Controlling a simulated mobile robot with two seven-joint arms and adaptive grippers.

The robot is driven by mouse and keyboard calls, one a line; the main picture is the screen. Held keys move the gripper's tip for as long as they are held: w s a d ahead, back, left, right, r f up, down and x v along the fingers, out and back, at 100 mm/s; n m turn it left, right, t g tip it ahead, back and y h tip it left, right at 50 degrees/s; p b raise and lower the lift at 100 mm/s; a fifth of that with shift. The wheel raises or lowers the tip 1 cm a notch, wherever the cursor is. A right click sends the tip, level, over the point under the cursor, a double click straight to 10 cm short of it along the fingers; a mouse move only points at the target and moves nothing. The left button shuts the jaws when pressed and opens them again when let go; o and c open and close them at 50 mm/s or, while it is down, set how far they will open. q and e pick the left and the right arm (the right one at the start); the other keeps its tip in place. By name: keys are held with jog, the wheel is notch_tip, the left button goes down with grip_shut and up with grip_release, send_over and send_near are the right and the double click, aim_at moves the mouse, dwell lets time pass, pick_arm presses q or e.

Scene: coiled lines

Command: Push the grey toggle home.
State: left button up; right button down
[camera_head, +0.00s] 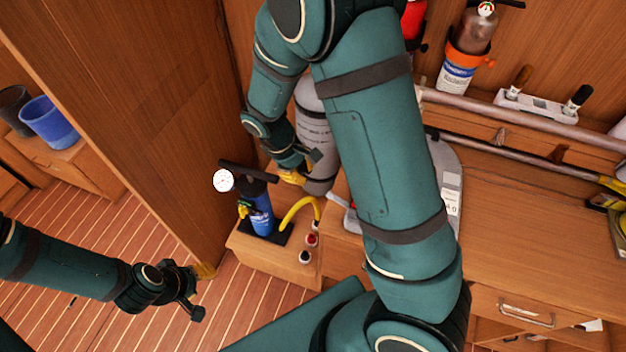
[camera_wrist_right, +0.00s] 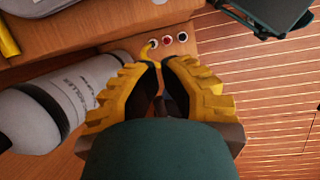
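Three small knobs stand in a row on the wooden bench. The one by the yellow hose looks greyish and seems to be the grey toggle (camera_head: 316,225); in the right wrist view the toggle (camera_wrist_right: 153,43) is just beyond my fingertips. How far it is pressed in is too small to tell. My right gripper (camera_head: 298,177) has yellow fingers and is above the bench, apart from the knobs. In its wrist view the gripper (camera_wrist_right: 160,64) has its fingertips together, with nothing visible held. My left gripper (camera_head: 198,292) has its fingers spread, empty, over the floor.
A red knob (camera_head: 311,240) and a dark-topped knob (camera_head: 304,257) neighbour the toggle. A yellow hose (camera_head: 298,208) and a blue pump (camera_head: 261,212) with a gauge stand close by. A grey cylinder (camera_wrist_right: 45,115) lies left of my right fingers. A wooden panel (camera_head: 150,110) rises at left.

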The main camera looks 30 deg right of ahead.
aim_at(338, 200)
jog(key=s+d+f, duration=0.3)
jog(key=f, duration=0.2)
jog(key=shift+s+d+f, duration=0.25)
jog(key=shift+s, duration=0.05)
dwell(0.4)
jog(key=shift+w, duration=0.15)
